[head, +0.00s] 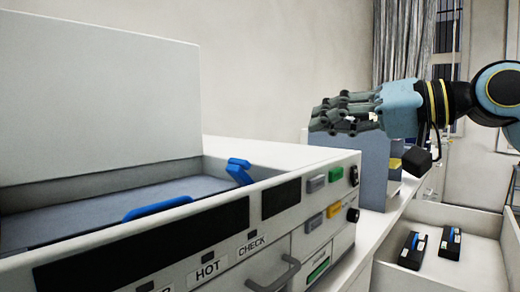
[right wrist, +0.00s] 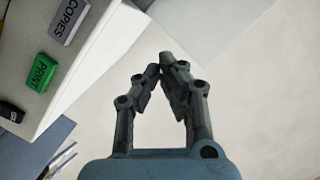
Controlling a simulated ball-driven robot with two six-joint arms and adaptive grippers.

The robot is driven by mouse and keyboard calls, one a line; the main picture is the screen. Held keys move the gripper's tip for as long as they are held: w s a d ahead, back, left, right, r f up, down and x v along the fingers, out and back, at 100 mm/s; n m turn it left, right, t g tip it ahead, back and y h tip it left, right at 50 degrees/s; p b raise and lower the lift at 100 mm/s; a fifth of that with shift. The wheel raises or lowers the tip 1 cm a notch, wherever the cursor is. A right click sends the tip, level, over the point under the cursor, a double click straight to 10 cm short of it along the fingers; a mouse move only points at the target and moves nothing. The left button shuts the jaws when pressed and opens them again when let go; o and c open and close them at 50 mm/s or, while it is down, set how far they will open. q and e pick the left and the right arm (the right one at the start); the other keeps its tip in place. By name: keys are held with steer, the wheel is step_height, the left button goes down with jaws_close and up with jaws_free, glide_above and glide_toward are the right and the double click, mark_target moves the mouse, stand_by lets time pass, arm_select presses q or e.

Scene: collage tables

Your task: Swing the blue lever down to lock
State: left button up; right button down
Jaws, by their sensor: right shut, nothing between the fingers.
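A blue lever (head: 240,171) stands tilted up at the right end of the machine's open tray. A second blue piece (head: 158,207) lies low along the tray's front edge; which of the two the task means is not certain. My right gripper (head: 318,117) is shut and empty, up in the air to the right of the machine, apart from both blue pieces. In the right wrist view its fingertips (right wrist: 166,66) come together with nothing between them. My left gripper is out of view.
The white machine (head: 285,213) has its lid (head: 95,100) raised and buttons on its front; a green PRINT button (right wrist: 40,73) shows in the right wrist view. A grey-blue box (head: 372,165) stands behind it. A white tray (head: 485,222) with two black items is at lower right.

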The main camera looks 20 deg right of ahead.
mark_target(245, 177)
steer(key=shift+w+a, duration=0.1)
steer(key=p+x, duration=0.3)
steer(key=x, duration=0.7)
steer(key=shift+s+a+f+p, duration=0.15)
steer(key=shift+s+a+f, duration=0.15)
steer(key=shift+f, duration=0.2)
steer(key=shift+s+a+f+p, duration=0.15)
steer(key=shift+s+a+f, duration=0.1)
steer(key=shift+a+f, duration=0.25)
steer(key=shift+s+a+f, duration=0.2)
steer(key=shift+s+f, duration=0.15)
steer(key=shift+f, duration=0.2)
